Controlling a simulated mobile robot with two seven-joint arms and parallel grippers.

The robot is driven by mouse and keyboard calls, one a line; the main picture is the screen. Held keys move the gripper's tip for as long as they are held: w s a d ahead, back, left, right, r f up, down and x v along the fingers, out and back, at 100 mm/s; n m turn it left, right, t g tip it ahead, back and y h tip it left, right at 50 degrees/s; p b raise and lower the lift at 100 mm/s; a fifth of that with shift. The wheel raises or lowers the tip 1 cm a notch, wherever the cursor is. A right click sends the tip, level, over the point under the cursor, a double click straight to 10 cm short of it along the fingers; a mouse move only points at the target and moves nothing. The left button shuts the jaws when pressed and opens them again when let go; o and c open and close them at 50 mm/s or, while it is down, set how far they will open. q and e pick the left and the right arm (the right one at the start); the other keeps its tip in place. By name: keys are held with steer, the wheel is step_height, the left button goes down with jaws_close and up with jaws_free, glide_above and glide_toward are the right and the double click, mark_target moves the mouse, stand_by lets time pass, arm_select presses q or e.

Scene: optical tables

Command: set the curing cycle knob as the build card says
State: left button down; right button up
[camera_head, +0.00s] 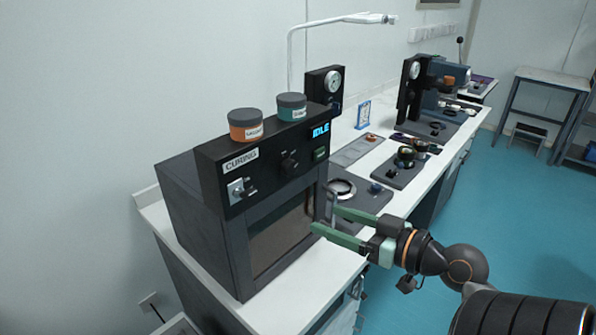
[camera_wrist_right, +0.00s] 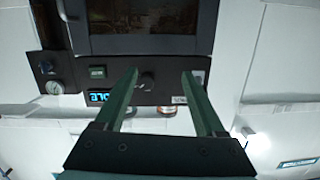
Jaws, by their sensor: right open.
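The curing oven (camera_head: 195,215) is a dark box labelled CURING, standing on the near end of the white bench. Its black cycle knob (camera_head: 289,160) sits mid-panel, left of a green button (camera_head: 320,154) and below the lit blue IDLE display (camera_head: 321,130). My right gripper (camera_head: 325,220) is open and empty in front of the oven door, below and right of the knob. In the right wrist view, upside down, the knob (camera_wrist_right: 147,80) shows between the green fingers (camera_wrist_right: 159,73). The knob's pointer and marks are too small to read. My left gripper is not in view.
An orange-banded jar (camera_head: 245,126) and a teal-banded jar (camera_head: 291,107) stand on the oven. A toggle switch (camera_head: 237,188) is on the panel's left. A small blue-edged card (camera_head: 363,114) stands farther back, its text unreadable. Trays with parts fill the bench beyond; the floor right is clear.

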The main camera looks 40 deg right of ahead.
steer(key=t, duration=0.2)
glide_toward(293, 169)
steer(key=shift+h, duration=0.3)
steer(key=w+b, duration=0.4)
steer(key=w, duration=0.1)
steer(key=w+a+b, duration=0.1)
steer(key=w+b, duration=0.1)
steer(key=shift+w+r+b, duration=0.1)
steer(key=shift+w+b, duration=0.05)
steer(key=shift+b, duration=0.25)
steer(key=shift+w, duration=0.7)
jaws_close()
